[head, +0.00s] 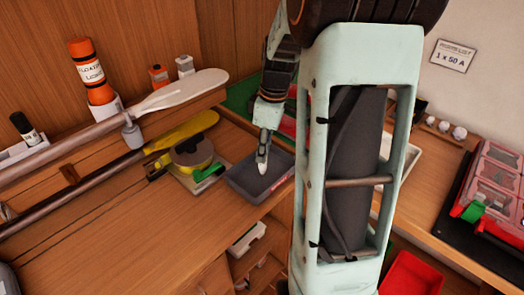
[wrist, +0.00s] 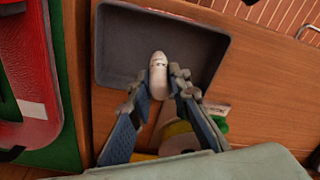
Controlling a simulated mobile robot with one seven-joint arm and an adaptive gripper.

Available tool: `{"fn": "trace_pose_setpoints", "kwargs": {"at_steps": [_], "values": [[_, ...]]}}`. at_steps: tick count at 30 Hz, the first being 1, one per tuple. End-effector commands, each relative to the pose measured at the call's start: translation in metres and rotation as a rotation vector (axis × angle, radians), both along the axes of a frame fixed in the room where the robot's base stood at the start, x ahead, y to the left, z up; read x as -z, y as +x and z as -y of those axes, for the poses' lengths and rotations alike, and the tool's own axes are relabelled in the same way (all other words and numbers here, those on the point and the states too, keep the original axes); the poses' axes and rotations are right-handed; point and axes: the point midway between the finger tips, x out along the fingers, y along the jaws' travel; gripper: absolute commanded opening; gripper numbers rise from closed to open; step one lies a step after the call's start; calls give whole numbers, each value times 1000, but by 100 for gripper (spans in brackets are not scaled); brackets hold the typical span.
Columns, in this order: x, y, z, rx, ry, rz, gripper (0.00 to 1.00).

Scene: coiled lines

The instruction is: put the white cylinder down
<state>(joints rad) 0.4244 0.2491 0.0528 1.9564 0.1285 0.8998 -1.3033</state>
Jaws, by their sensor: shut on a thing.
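The white cylinder (wrist: 158,72) is small with a rounded end and shows between my fingertips in the wrist view. My gripper (wrist: 160,88) is shut on it. In the head view my gripper (head: 264,135) points down, and the white cylinder (head: 262,161) sticks out below it at the grey tray. The dark grey tray (head: 243,187) lies on the wooden bench. In the wrist view the tray (wrist: 115,45) is behind the cylinder. I cannot tell whether the cylinder touches the tray's floor. Its upper part is hidden by my fingers.
A yellow tape-like reel (head: 192,152) with a green part sits just left of the tray. A red case (wrist: 25,60) on green is beside the tray in the wrist view. Bench front is clear.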

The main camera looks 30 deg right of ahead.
Motion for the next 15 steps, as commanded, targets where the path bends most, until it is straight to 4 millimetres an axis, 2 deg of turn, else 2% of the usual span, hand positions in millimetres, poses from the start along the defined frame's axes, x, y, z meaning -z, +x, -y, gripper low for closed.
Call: {"fn": "trace_pose_setpoints", "kwargs": {"at_steps": [4, 5, 9, 15], "values": [[5, 0, 0, 0, 0, 0, 0], [4, 0, 0, 0, 0, 0, 20], [3, 0, 0, 0, 0, 0, 35], [3, 0, 0, 0, 0, 0, 35]]}}
